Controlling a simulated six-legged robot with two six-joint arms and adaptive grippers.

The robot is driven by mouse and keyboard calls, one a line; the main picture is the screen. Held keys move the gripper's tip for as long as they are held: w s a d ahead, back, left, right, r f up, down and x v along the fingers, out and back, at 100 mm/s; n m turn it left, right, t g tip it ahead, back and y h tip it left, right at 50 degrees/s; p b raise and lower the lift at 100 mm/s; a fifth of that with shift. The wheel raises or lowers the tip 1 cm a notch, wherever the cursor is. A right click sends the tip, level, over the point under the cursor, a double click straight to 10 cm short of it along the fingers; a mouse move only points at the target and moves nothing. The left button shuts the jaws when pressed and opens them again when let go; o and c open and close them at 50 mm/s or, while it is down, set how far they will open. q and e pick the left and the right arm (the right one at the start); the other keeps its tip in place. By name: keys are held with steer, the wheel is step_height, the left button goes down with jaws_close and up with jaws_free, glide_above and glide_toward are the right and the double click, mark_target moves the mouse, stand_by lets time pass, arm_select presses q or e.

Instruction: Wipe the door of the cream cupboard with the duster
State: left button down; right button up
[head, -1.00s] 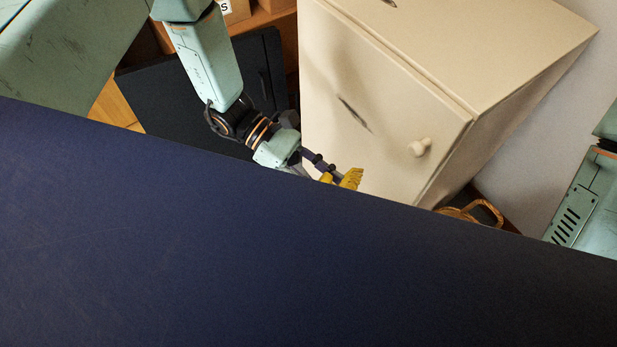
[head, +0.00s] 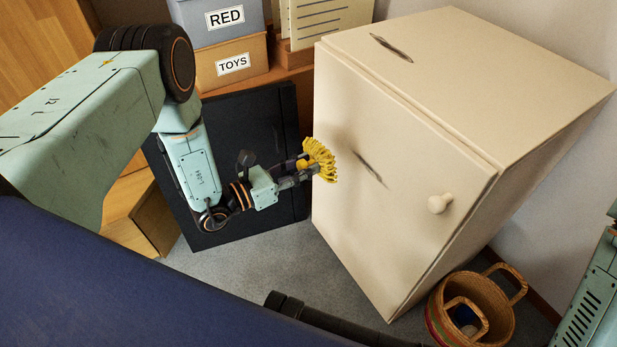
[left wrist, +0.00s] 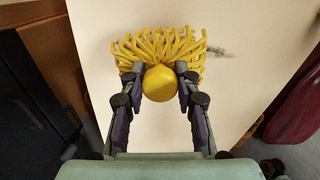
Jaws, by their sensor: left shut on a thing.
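The cream cupboard (head: 550,110) stands tilted in the picture at the right, its door (head: 390,225) shut with a round knob (head: 440,203). A dark mark (head: 370,168) is on the door's upper part. My left gripper (head: 300,174) is shut on the yellow duster (head: 321,158), whose strands are at the door's left edge side. In the left wrist view, the duster (left wrist: 160,82) has its strands fanned out in front of the cream door (left wrist: 100,30), with the dark mark just right of them. Whether the strands touch the door is unclear. My right gripper is out of view.
A dark panel (head: 255,120) stands behind my left arm. Boxes labelled RED (head: 225,18) and TOYS (head: 232,64) sit behind it. A woven basket (head: 505,310) is on the floor right of the cupboard. Grey floor (head: 270,265) is open before the door.

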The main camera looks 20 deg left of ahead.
mark_target(333, 168)
arm_select(q)
steer(key=shift+b+x, duration=0.75)
steer(key=shift+x, duration=2)
steer(key=shift+s, duration=0.1)
steer(key=shift+b+x, duration=0.55)
steer(key=shift+x, duration=0.45)
steer(key=shift+s+d, duration=0.1)
steer(key=shift+s+d+p, duration=0.5)
steer(key=shift+s+d, duration=0.7)
steer(key=shift+d, duration=0.15)
steer(key=shift+s+d+p, duration=0.3)
steer(key=shift+s+d, duration=0.25)
steer(key=shift+d, duration=0.3)
steer(key=shift+s+d+p, duration=0.25)
steer(key=shift+s+d, duration=0.3)
steer(key=shift+d, duration=0.25)
